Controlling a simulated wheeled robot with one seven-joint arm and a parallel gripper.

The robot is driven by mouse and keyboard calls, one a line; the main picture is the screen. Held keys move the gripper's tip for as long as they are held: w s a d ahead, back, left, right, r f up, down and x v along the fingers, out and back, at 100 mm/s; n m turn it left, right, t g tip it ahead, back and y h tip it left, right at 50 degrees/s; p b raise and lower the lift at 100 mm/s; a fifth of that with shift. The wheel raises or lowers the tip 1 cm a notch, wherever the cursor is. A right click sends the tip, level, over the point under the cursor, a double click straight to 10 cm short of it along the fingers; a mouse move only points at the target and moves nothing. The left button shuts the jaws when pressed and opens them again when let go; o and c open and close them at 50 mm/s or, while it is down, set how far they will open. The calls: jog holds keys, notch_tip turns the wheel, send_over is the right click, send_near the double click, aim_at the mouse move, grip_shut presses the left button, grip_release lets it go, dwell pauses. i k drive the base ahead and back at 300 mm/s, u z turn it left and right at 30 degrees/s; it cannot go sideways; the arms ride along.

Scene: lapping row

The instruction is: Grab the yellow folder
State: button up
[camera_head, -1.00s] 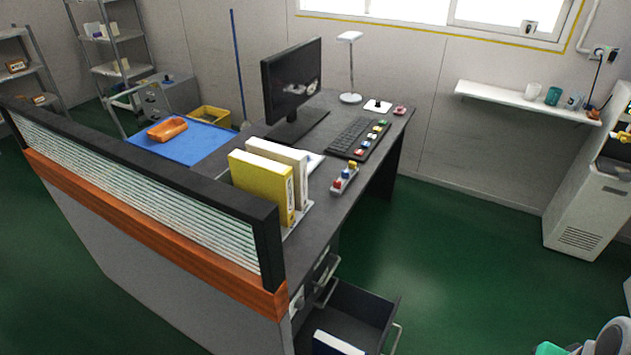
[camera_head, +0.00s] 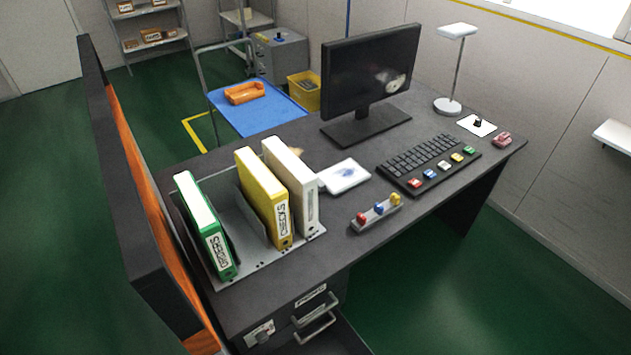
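The yellow folder (camera_head: 264,197) stands upright in a grey file rack (camera_head: 238,262) on the dark desk. Its labelled spine faces the front edge of the desk. A white folder (camera_head: 291,187) stands close on its right. A green folder (camera_head: 206,226) stands to its left, with a grey divider and a gap between them. The lower back of the yellow folder is partly hidden by the divider. My gripper is not in view.
A dark partition with an orange band (camera_head: 135,180) rises left of the desk (camera_head: 330,235). A drawer unit (camera_head: 300,315) is under the front edge. A monitor (camera_head: 370,80), keyboard (camera_head: 428,160), lamp (camera_head: 453,70) and small block holder (camera_head: 377,214) are on the desk. Green floor right of the desk is clear.

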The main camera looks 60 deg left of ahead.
aim_at(266, 195)
jog(key=i, duration=2.15)
jog(key=u, duration=5.55)
jog(key=i, duration=0.5)
